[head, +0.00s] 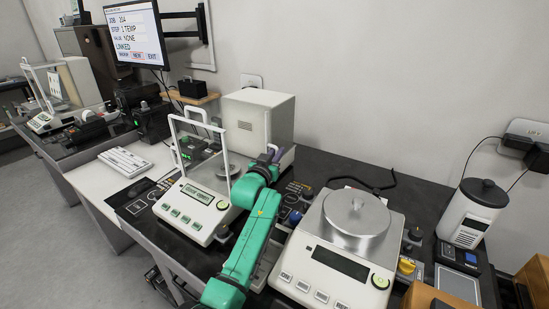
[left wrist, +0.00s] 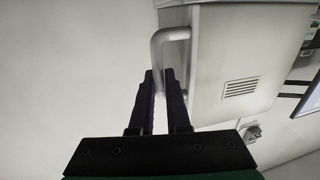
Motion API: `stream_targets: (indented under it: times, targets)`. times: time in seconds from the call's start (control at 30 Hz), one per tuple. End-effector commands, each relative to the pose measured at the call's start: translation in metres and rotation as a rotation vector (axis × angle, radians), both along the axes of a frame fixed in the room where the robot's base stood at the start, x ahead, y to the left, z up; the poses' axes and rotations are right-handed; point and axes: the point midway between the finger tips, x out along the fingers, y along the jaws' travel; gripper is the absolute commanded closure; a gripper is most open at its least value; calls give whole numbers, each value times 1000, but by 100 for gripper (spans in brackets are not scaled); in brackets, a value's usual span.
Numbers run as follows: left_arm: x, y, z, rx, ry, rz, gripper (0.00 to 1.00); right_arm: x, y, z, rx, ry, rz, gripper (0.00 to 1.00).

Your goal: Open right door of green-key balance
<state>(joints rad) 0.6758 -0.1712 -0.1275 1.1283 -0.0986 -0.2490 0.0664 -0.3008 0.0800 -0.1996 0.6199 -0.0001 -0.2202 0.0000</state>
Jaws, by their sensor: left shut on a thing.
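The green-key balance (head: 186,216) stands near the middle of the head view, with green keys and a lit display on its front. Its clear draft shield has a white frame (head: 177,140) and white handles. My green left arm reaches up along its right side, and the gripper end is hard to make out there. In the left wrist view, my left gripper (left wrist: 161,76) has its dark fingers on a pale, bent bar handle (left wrist: 158,40), shut on it. How far the right door stands open cannot be told.
A large balance with a round steel pan (head: 356,216) stands to the right of my arm. A white box-shaped housing (head: 258,122) stands behind.

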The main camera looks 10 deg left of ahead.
Motion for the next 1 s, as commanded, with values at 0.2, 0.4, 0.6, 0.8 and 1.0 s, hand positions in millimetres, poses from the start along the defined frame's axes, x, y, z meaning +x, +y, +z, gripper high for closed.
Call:
stream_targets:
  times: [0.2, 0.4, 0.6, 0.8, 1.0]
  targets:
    - [0, 0, 0, 0, 2, 0, 73, 0, 0, 0, 0, 0, 0, 50]
    - [0, 0, 0, 0, 1, 0, 73, 0, 0, 0, 0, 0, 0, 50]
    - [-6, 2, -1, 1, 1, 1, 73, 0, 0, 1, 0, 0, 0, 50]
    - [-31, 6, 0, 1, 2, 0, 73, 0, 0, 4, 0, -1, 0, 50]
    - [-67, 13, -2, 0, 2, 0, 73, 1, 0, 3, 0, -1, 0, 50]
